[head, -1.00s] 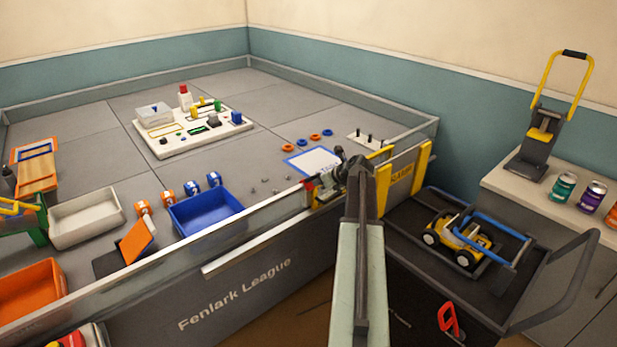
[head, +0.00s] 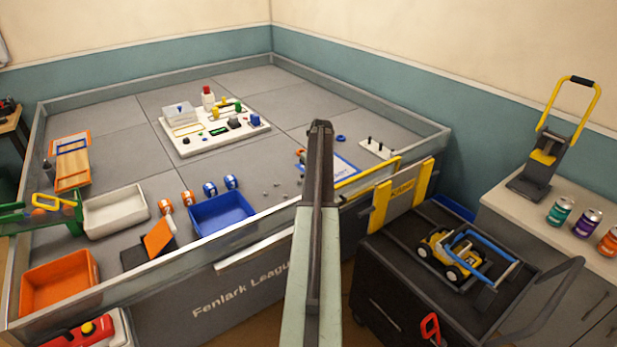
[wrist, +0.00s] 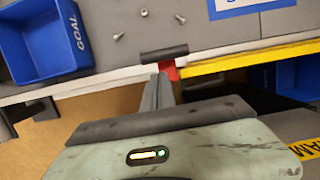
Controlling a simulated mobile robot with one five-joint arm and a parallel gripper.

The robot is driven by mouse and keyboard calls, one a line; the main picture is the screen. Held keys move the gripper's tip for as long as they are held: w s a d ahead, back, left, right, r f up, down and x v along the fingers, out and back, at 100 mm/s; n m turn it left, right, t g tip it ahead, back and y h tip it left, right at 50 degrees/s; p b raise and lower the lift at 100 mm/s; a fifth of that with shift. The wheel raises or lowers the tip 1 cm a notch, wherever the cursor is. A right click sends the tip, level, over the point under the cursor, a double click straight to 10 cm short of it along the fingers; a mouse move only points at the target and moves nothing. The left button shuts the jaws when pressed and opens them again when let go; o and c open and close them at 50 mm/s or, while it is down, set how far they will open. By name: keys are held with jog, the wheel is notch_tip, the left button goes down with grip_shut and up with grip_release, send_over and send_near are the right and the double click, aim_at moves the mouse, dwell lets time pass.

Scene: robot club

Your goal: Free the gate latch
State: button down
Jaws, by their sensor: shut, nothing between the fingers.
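The gate (head: 402,194) is a panel with yellow posts at the right end of the arena's near wall. A yellow bar (head: 367,179) runs along the wall top, and it also shows in the wrist view (wrist: 250,57). At this bar's left end, the wrist view shows a small red part (wrist: 171,73), apparently the latch, beneath a dark bar (wrist: 164,53). My gripper (wrist: 160,80) is shut and empty, its tips close beside the red part; I cannot tell whether they touch. In the head view my arm hides the gripper and the red part.
A blue bin (head: 222,214) stands inside the wall, left of my arm, with small screws (wrist: 118,37) near it. A dark cart (head: 388,257) carrying a yellow vehicle (head: 452,254) stands outside the gate. The near wall's rim (head: 250,222) runs beside my arm.

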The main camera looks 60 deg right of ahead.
jog(key=shift+w+d+r, duration=0.25)
jog(key=shift+w+d, duration=0.3)
jog(key=shift+d, duration=0.2)
jog(key=shift+w+d+r, duration=0.1)
jog(key=shift+w, duration=0.3)
jog(key=shift+w, duration=0.1)
jog(key=shift+w+r+p, duration=0.2)
jog(key=shift+r+p, duration=0.3)
jog(key=shift+p, duration=0.3)
notch_tip(320, 180, up, 9)
jog(key=p, duration=0.9)
jog(key=shift+w+d, duration=0.15)
jog(key=shift+d, duration=0.2)
